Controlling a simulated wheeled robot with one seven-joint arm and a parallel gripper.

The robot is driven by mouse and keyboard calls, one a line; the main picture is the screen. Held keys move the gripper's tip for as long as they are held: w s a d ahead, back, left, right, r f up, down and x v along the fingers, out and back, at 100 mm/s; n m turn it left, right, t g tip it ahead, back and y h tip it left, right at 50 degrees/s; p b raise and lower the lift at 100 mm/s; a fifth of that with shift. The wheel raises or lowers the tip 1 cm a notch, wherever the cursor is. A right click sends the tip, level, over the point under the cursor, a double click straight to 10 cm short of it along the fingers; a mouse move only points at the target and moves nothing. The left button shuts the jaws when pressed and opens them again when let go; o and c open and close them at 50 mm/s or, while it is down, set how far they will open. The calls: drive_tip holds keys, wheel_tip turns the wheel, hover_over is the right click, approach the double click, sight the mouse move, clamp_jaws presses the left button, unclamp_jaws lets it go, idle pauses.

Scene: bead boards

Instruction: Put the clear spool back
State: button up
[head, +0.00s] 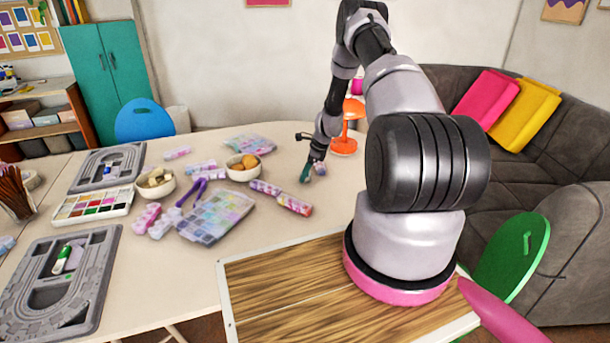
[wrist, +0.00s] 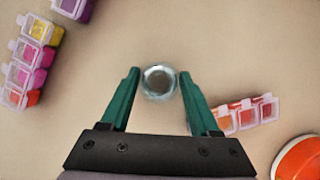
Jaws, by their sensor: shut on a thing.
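The clear spool (wrist: 159,83) shows in the wrist view as a round, see-through ring with a grey-brown centre. My gripper (wrist: 159,76) has its green fingers on either side of it and is shut on it. In the head view my gripper (head: 309,172) is low over the far right part of the table; the spool cannot be made out there. Whether the spool touches the table is hard to tell.
Orange-red bead boxes (wrist: 246,115) lie close by the right finger, near an orange stand (head: 344,144). Two bowls (head: 244,172), a bead case (head: 216,216) and several bead boxes are left of my gripper. Grey bead boards (head: 96,290) lie at the left.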

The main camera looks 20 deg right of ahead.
drive_tip(key=shift+f, duration=0.3)
drive_tip(key=o, duration=1.4)
drive_tip(key=shift+f, duration=0.1)
drive_tip(key=shift+o, duration=0.2)
